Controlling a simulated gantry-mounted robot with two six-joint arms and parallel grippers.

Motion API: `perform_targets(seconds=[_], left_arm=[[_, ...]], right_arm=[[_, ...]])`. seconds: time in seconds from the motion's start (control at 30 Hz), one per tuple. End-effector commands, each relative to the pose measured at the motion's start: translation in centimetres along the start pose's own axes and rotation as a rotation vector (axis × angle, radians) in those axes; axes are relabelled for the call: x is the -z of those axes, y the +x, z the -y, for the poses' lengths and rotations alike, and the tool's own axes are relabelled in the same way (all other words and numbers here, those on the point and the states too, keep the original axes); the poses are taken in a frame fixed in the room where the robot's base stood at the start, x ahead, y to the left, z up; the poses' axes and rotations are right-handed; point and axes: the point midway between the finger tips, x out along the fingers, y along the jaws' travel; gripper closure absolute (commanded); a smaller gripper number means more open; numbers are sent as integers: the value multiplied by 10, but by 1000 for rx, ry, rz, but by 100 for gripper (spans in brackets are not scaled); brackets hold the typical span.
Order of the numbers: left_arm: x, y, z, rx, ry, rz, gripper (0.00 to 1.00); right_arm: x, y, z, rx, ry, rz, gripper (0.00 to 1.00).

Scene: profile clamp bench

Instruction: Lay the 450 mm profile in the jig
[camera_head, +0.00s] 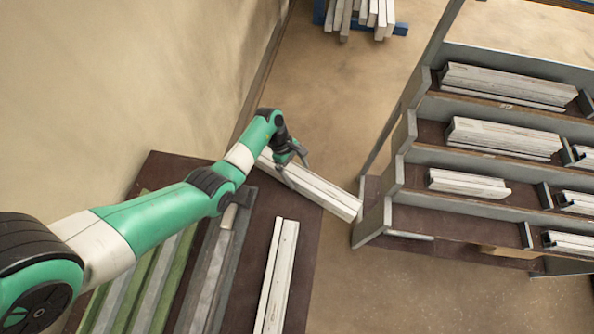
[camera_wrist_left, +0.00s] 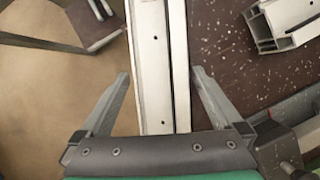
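A pale aluminium profile (camera_head: 325,193) lies slanted at the bench's far end, its right end reaching past the bench edge towards the rack. My left gripper (camera_head: 296,170) is over it with its fingers spread to either side. In the left wrist view the profile (camera_wrist_left: 151,70) runs lengthwise between the two fingers, with narrow gaps visible beside it. A second pale profile (camera_head: 277,275) lies on the bench nearer the front. No length marks are readable. A long grey channel (camera_head: 212,265), perhaps the jig, lies left of it, partly hidden by my left arm. My right gripper is not in view.
The brown bench (camera_head: 312,235) has bare room around the second profile. Green and grey strips (camera_head: 150,285) lie at its left. A rack (camera_head: 425,215) with several profiles on its shelves stands at the right. More profiles (camera_head: 362,15) lie on a blue support at the back.

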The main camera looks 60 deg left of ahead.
Motion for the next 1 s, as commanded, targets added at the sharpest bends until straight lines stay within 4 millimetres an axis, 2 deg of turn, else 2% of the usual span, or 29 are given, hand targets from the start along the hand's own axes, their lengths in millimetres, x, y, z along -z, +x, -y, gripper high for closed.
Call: perform_targets(seconds=[0.17, 0.27, 0.5, 0.63, 0.8, 1.0], left_arm=[[-2, -10, -1, -2, 0, 0, 0], [-3, -28, -1, -4, 0, 0, 0], [-2, -88, -2, -6, -1, 0, 0], [-1, -110, -1, -3, -1, 0, 0], [-1, -122, 0, 0, -1, 0, 0], [-1, -123, 0, 0, 0, 0, 0]], right_arm=[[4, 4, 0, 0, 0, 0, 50], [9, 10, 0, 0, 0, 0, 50], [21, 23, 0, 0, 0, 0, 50], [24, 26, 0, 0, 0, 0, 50], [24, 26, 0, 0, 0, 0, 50], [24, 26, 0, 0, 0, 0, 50]])
